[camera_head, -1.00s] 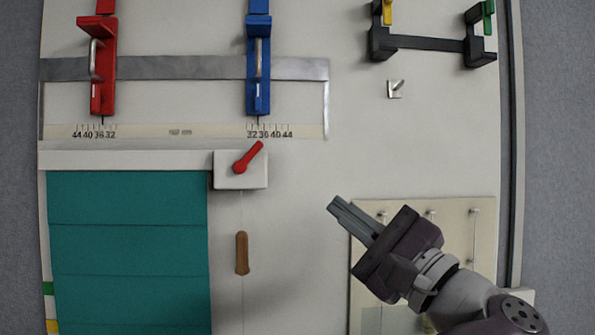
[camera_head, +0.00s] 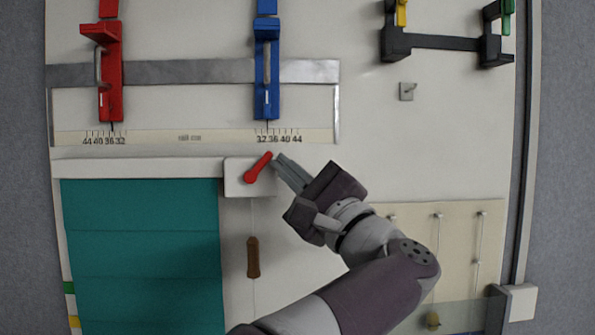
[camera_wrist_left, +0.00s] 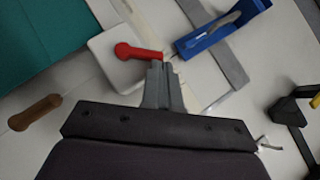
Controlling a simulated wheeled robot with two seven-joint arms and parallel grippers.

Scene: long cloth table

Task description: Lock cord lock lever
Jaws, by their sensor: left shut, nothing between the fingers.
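The red cord lock lever (camera_head: 257,168) sits on a white lock box (camera_head: 236,180), its free end pointing up and right. It also shows in the left wrist view (camera_wrist_left: 138,52), lying across the white box (camera_wrist_left: 112,62). My left gripper (camera_head: 280,160) is shut and empty, its fingertips just right of the lever's free end. In the left wrist view the fingertips (camera_wrist_left: 160,67) are right at that end; I cannot tell whether they touch. A cord with a brown wooden handle (camera_head: 253,257) hangs below the box. My right gripper is not in view.
A teal blind (camera_head: 140,255) hangs left of the cord. A blue clamp (camera_head: 267,75) and a red clamp (camera_head: 109,75) sit on a metal rail (camera_head: 190,71) above. A small metal hook (camera_head: 407,91) is at upper right. The panel between hook and gripper is clear.

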